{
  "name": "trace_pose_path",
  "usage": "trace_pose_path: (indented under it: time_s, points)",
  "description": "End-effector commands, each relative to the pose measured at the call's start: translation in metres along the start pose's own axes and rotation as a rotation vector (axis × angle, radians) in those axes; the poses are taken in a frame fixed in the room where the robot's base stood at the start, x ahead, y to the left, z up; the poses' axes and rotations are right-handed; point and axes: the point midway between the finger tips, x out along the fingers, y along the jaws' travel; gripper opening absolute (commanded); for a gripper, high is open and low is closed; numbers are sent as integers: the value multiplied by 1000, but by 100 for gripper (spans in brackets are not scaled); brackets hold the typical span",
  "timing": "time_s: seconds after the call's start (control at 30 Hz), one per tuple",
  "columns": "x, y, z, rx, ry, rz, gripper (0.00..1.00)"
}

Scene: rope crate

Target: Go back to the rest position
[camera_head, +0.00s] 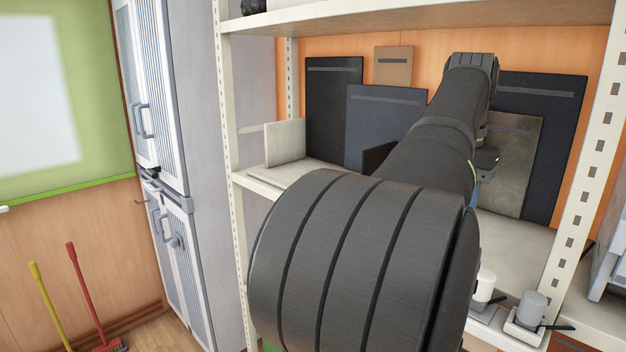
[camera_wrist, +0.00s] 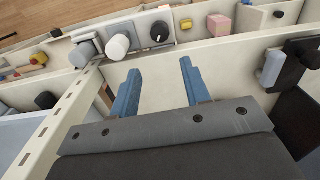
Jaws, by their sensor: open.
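My gripper (camera_wrist: 160,88) shows in the wrist view with its two blue fingers spread apart and nothing between them. It is over a pale shelf surface. In the head view my dark arm reaches up and into the shelf rack, and it hides most of the gripper. No rope or crate can be made out for certain in either view.
A pale metal rack (camera_head: 224,95) surrounds the arm, with upright posts on both sides. Dark panels (camera_head: 333,100) lean on its orange back wall. White and grey knobs (camera_wrist: 118,46) stand near the fingers. A grey cabinet (camera_head: 150,90) stands left; brooms (camera_head: 85,290) lean by the wall.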

Motion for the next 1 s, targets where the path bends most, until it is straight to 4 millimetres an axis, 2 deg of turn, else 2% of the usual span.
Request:
trace_pose_path:
  time_s: [0.77,1.0]
  points:
    - [152,0,1,-1,-5,1,43]
    - [148,0,0,-204,-1,0,43]
